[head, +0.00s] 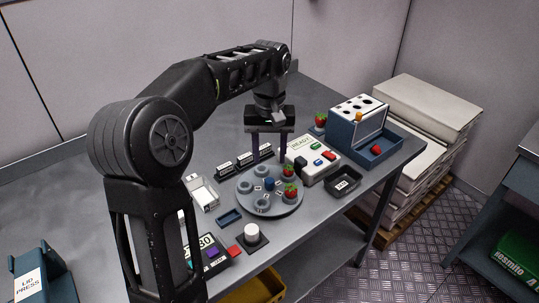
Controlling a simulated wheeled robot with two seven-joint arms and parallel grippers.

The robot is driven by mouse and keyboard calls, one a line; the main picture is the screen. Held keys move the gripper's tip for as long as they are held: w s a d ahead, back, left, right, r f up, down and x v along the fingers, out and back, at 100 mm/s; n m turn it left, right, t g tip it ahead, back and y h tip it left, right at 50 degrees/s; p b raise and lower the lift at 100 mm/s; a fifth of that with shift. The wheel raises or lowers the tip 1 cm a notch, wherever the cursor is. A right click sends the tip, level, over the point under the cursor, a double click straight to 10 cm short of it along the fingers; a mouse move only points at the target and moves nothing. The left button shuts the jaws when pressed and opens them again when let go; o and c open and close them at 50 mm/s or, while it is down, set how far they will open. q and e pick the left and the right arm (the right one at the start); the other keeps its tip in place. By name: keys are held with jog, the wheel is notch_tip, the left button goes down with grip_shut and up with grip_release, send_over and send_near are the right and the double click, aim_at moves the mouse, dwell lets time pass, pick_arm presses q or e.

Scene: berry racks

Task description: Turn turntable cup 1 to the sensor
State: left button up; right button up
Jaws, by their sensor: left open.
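The turntable (283,208) is a round grey disc on the table with a blue hub (269,183) and several grey ring cups. Red berries (290,190) sit on its right side; the cup numbers are too small to read. A white device (318,172) with a READY display and coloured buttons stands just right of it, with a dark block at its left end; I cannot tell which part is the sensor. My left gripper (269,158) is open and points down over the turntable's back edge, its two dark fingers apart. My right gripper is not in view.
A blue-and-white rack (345,125) with holes and a black tray (342,181) stand to the right. A white knob (252,233), a small blue tray (229,217) and a clear box (203,192) lie in front and left. Labelled black strips (243,160) lie behind the turntable.

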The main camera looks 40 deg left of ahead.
pick_arm(q)
notch_tip(320, 180, up, 11)
jog(key=p, duration=0.9)
jog(key=shift+p, duration=0.4)
